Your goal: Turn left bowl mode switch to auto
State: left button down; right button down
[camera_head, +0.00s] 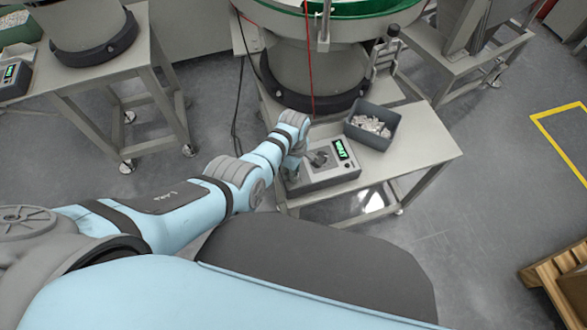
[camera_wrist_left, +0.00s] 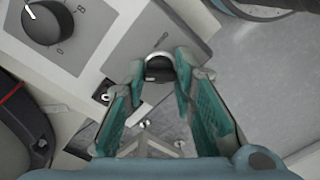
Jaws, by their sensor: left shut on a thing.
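The left bowl's control box (camera_head: 333,178) is a grey case with a lit green display (camera_head: 341,149) and a dark knob (camera_head: 318,158). It stands on the bench below the feeder bowl. In the left wrist view, a black dial (camera_wrist_left: 47,20) with a white pointer and number marks is at the upper left. The mode switch (camera_wrist_left: 159,68), a small dark knob, sits between my fingertips. My left gripper (camera_wrist_left: 161,66) is shut on it with teal-padded fingers; it also shows at the box's left end in the head view (camera_head: 292,168). The switch's pointer and most labels are hidden or unreadable.
A dark bin (camera_head: 373,126) of small parts stands right behind the box. The feeder bowl (camera_head: 330,22) with a green inside is above, with a thin red cable in front. The bench's right side (camera_head: 430,150) is clear. Another bench (camera_head: 90,78) is at the left.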

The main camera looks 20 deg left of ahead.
pick_arm(q)
jog(key=shift+w+n, duration=0.1)
jog(key=shift+n, duration=0.3)
jog(key=c, duration=1.3)
grip_release()
jog(key=shift+r, duration=0.15)
notch_tip(320, 180, up, 12)
jog(key=shift+a+f, duration=0.1)
